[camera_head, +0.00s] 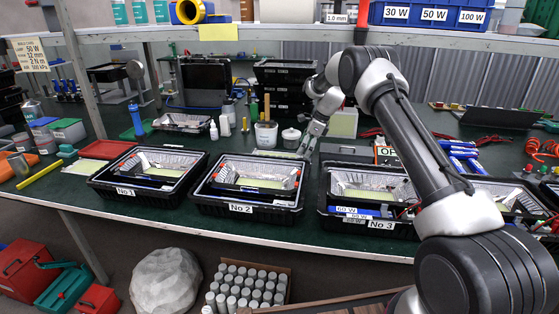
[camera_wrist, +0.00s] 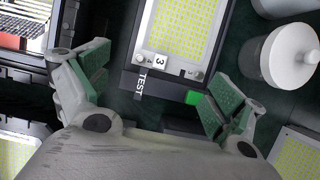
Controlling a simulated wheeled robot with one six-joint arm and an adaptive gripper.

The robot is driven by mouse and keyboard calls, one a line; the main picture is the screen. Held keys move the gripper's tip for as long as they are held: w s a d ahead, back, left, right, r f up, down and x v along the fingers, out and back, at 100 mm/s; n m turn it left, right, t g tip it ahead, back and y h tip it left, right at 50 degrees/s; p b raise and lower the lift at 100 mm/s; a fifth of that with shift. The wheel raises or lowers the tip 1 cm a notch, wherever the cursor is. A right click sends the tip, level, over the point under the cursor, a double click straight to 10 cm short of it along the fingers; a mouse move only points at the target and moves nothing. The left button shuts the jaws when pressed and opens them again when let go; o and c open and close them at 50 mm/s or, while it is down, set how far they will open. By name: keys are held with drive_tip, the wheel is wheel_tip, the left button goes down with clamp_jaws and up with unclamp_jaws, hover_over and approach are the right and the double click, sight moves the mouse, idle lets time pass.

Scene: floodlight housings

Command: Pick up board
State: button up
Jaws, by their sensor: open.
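A board (camera_wrist: 180,28) with a grid of yellow LEDs lies in a dark holder marked TEST (camera_wrist: 142,85) in the wrist view. A white tag with a 3 sits at its near end between two round fasteners. Its far end is cut off by the picture edge. My gripper (camera_wrist: 157,84) is open and empty, its green-padded fingers spread on either side of the holder's near end. In the head view my gripper (camera_head: 308,143) is over the bench behind bins No 2 and No 3; the arm hides part of this area.
Black bins No 1 (camera_head: 123,193), No 2 (camera_head: 205,200) and No 3 (camera_head: 345,223) line the bench's front, holding floodlight housings. A white lidded jar (camera_wrist: 286,58) stands right of the holder. Other LED boards show at the lower left (camera_wrist: 15,155) and lower right (camera_wrist: 298,155) of the wrist view.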

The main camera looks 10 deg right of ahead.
drive_tip(key=x, duration=0.5)
drive_tip(key=shift+a, duration=0.15)
drive_tip(key=c, duration=1.9)
